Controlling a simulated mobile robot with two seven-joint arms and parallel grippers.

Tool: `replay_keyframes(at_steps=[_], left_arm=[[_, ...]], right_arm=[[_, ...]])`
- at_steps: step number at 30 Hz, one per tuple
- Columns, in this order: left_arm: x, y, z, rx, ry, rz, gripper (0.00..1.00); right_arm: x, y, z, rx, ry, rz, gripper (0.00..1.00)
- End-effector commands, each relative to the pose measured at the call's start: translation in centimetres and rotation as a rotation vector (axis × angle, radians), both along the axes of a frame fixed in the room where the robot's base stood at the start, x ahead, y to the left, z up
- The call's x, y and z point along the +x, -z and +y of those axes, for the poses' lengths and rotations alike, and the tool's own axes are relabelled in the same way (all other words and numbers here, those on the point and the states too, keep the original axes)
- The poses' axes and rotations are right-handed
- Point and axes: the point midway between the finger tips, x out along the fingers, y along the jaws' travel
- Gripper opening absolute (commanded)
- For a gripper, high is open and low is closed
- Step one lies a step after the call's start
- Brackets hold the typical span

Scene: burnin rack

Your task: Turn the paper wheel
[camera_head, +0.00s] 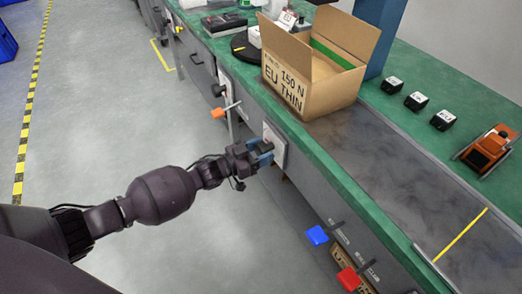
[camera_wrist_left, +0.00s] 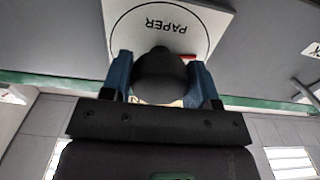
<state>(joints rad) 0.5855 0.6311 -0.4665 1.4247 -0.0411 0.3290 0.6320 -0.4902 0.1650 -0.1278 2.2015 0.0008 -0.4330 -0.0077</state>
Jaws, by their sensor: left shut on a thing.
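The paper wheel's white plate (camera_head: 275,143) is on the front of the bench, and its label PAPER reads upside down on the plate (camera_wrist_left: 172,25) in the left wrist view. A dark round knob (camera_wrist_left: 160,75) stands out from the plate, with a small red mark beside it. My left gripper (camera_head: 262,153) is at the plate, and in the left wrist view its blue fingers (camera_wrist_left: 162,85) are shut on the knob, one on each side. The knob is mostly hidden by the gripper in the head view. My right gripper is not in view.
Orange (camera_head: 218,113), blue (camera_head: 317,235) and red (camera_head: 348,279) handles stick out from the bench front on either side. Small black-and-white blocks (camera_head: 417,101) and an orange device (camera_head: 487,147) lie behind the grey belt (camera_head: 390,165).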

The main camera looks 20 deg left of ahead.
Motion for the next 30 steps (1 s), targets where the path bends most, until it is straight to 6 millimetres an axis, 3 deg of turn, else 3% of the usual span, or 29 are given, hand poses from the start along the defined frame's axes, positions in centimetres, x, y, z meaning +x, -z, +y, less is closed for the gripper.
replay_keyframes(at_steps=[14, 30], left_arm=[[0.01, -0.10, -0.02, 0.092, 0.000, -0.073, 0.31], [0.08, -0.11, 0.13, 0.476, -0.001, -0.372, 0.31]], right_arm=[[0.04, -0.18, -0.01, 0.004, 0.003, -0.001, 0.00], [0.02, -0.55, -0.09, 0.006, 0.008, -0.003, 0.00]])
